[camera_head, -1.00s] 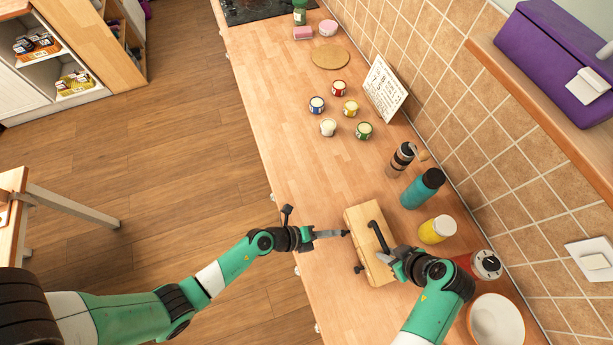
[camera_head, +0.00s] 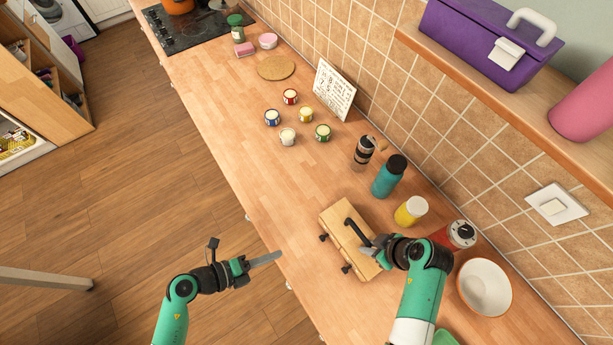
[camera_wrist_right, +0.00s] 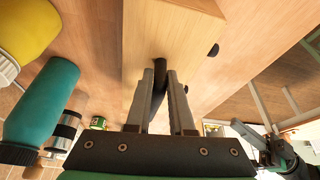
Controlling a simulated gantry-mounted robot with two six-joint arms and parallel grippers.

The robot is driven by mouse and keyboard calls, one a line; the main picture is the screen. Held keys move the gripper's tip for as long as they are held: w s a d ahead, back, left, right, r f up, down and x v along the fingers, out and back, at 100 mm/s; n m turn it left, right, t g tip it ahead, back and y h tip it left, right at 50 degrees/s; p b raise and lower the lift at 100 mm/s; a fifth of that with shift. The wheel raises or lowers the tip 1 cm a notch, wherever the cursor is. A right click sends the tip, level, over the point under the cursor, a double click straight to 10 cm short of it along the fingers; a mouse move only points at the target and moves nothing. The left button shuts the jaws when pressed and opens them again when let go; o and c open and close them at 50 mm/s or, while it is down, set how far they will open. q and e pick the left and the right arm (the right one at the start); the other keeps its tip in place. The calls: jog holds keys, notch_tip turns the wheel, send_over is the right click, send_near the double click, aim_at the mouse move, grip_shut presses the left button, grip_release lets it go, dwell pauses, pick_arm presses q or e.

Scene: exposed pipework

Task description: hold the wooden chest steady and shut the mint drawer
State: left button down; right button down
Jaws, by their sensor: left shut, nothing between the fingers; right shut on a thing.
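The wooden chest (camera_head: 335,222) stands on the counter with a black handle (camera_head: 358,233) on top and dark knobs (camera_head: 346,268) along its left side. My right gripper (camera_head: 370,247) is shut on the black handle; the right wrist view shows its fingers closed around the bar above the chest top (camera_wrist_right: 190,40). My left gripper (camera_head: 280,253) is shut and empty, apart from the chest to its left, near the counter's front edge. No mint drawer face can be made out; the drawer side is seen too steeply to tell colours or whether a drawer stands out.
Several small tins (camera_head: 305,115) sit further back. The counter left of the chest is clear.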

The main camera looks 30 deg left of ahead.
jog(key=c, duration=0.7)
grip_release()
jog(key=shift+s+d, duration=0.1)
